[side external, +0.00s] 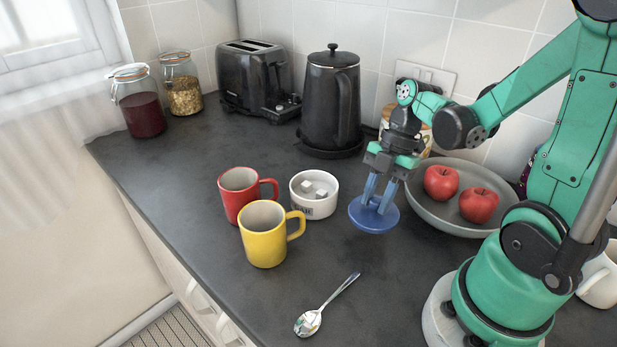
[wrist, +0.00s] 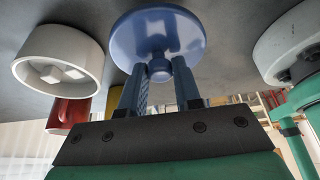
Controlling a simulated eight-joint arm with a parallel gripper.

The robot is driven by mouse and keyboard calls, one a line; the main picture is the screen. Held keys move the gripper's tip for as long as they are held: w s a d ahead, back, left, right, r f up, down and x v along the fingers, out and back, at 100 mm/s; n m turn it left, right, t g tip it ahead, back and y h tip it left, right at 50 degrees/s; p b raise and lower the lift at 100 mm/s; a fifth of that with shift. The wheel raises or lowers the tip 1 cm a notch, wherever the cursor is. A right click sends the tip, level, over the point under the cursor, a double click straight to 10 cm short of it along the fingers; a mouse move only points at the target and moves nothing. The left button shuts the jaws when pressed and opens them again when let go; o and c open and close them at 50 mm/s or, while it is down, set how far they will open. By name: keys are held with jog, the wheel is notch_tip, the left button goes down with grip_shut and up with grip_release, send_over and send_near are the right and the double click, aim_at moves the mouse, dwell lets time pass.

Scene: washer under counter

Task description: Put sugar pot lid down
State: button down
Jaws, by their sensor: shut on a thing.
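My gripper (side external: 377,190) is shut on the knob of the blue sugar pot lid (side external: 372,219). The lid is a round disc held roughly level, at or just above the counter; I cannot tell whether it touches. In the wrist view the lid (wrist: 160,32) sits between the fingertips (wrist: 160,72). The white sugar pot (side external: 314,207) stands open to the left of the lid, with sugar cubes (side external: 315,188) inside. The pot also shows at the left of the wrist view (wrist: 86,46).
A red mug (side external: 233,200) and a yellow mug (side external: 262,246) stand left of the pot. A grey bowl (side external: 435,210) with two apples (side external: 441,183) is close on the right. A spoon (side external: 325,306) lies in front. The black kettle (side external: 330,100) is behind. Counter in front of the lid is clear.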

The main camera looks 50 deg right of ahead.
jog(key=shift+f, duration=1.85)
jog(key=shift+f, duration=0.2)
jog(key=c, duration=0.6)
grip_release()
jog(key=shift+r, duration=0.15)
jog(key=v, duration=1.2)
jog(key=m+t+h, duration=0.2)
jog(key=m+h, duration=0.1)
jog(key=m, duration=0.5)
send_over(375, 213)
jog(key=w, duration=0.3)
jog(key=w+a+m+t+h, duration=0.1)
jog(key=a+m+t, duration=0.4)
jog(key=m, duration=0.5)
jog(key=shift+w+a+r+h, duration=0.3)
jog(key=shift+w+r, duration=0.15)
jog(key=shift+w, duration=0.1)
